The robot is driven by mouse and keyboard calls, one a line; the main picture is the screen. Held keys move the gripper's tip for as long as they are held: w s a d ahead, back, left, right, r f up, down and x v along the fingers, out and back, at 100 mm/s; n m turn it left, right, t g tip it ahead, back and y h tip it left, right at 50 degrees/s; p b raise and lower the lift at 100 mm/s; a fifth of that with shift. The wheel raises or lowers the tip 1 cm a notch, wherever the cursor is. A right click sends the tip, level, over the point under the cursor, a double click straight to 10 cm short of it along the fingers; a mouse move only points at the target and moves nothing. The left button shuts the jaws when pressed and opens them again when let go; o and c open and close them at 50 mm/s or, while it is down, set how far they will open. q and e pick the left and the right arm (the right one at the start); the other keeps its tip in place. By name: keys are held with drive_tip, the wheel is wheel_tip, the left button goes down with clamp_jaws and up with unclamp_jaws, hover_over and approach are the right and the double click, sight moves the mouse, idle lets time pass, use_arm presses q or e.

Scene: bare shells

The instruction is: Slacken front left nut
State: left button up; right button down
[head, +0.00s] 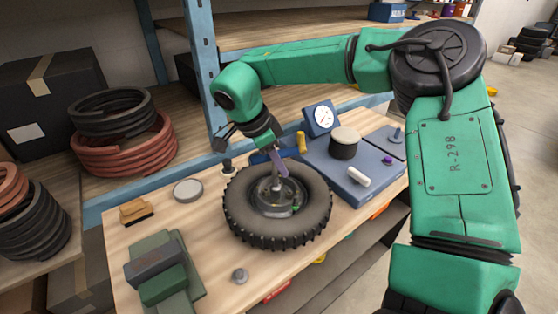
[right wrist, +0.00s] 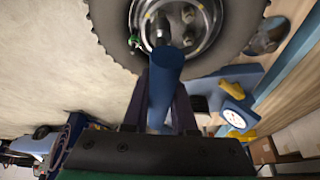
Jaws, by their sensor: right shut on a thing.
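A black-tyred wheel (head: 242,222) lies flat on the wooden bench, with a metal hub (head: 262,198) in its middle. My right gripper (head: 277,163) is above the hub, shut on a blue cylindrical tool (right wrist: 166,78) that points down at it. In the right wrist view, the tool's far end meets a metal stud or nut on the silver rim (right wrist: 207,32); whether it sits on it or just before it I cannot tell. Other nuts (right wrist: 188,40) show beside it. A small green piece (right wrist: 134,42) is at the rim's edge. My left gripper is out of view.
A blue board (head: 365,190) with a black-and-cream cylinder (head: 344,143), a white cylinder (head: 358,177) and a dial (head: 323,117) stands right of the wheel. A green vise-like block (head: 160,265), a round grey lid (head: 188,190) and a grey knob (head: 240,275) are left and in front.

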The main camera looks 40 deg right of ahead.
drive_tip(key=shift+r, duration=0.1)
drive_tip(key=shift+f+b, duration=0.45)
drive_tip(key=shift+b, duration=0.1)
idle(1.0)
drive_tip(key=shift+f+b, duration=0.4)
drive_tip(key=shift+f, duration=0.05)
idle(0.3)
drive_tip(key=shift+f+b, duration=0.35)
idle(0.3)
drive_tip(key=shift+f+b, duration=0.25)
drive_tip(key=shift+b, duration=0.05)
